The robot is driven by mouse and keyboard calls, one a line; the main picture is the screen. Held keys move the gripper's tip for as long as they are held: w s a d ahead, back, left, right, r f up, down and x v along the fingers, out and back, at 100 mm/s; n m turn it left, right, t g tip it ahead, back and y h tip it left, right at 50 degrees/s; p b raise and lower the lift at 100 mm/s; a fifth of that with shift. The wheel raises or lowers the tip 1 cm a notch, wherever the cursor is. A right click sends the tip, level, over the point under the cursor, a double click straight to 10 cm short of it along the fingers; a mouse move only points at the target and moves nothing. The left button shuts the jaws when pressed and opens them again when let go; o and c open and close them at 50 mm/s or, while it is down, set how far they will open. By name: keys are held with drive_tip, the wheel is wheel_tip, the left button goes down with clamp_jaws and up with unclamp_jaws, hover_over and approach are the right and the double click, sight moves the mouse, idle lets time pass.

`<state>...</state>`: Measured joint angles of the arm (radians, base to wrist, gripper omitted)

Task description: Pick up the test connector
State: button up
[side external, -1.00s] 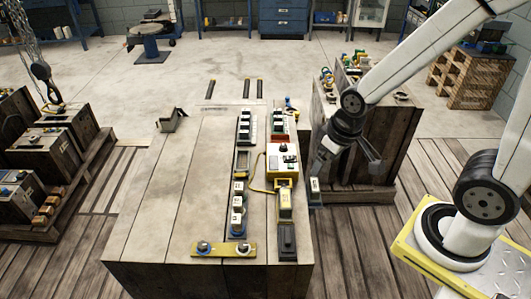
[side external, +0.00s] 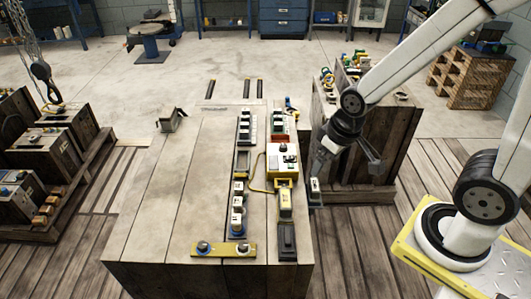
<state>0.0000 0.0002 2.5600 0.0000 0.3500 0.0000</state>
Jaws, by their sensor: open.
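My gripper (side external: 346,166) is open at the right edge of the workbench, with its two fingers spread apart and nothing seen between them. A small dark piece with a white label (side external: 315,185) sits at the bench's right edge, just below the left finger; I cannot tell whether they touch. On the bench, a yellow and white box (side external: 283,159) has a yellow cable looping to its left. A yellow block with a dark end (side external: 285,201) stands in front of it. I cannot tell for certain which of these small pieces is the test connector.
A row of labelled blocks (side external: 238,207) and a yellow plate (side external: 223,249) lie near the centre. A dark wooden block (side external: 398,150) stands behind my gripper. Crates (side external: 45,150) and a hanging hook are at left.

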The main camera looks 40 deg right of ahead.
drive_tip(key=shift+c, duration=0.2)
idle(0.5)
drive_tip(key=n+h, duration=0.3)
drive_tip(key=n, duration=2.3)
hover_over(286, 197)
drive_tip(key=s+a, duration=0.1)
drive_tip(key=s, duration=0.1)
wheel_tip(286, 197, down, 16)
drive_tip(key=shift+f, duration=0.15)
drive_tip(key=shift+w+a+f+n+t, duration=0.1)
drive_tip(key=shift+a+f+n+t, duration=0.2)
drive_tip(key=shift+f+n, duration=0.2)
drive_tip(key=shift+x, duration=1.3)
drive_tip(key=shift+f, duration=0.1)
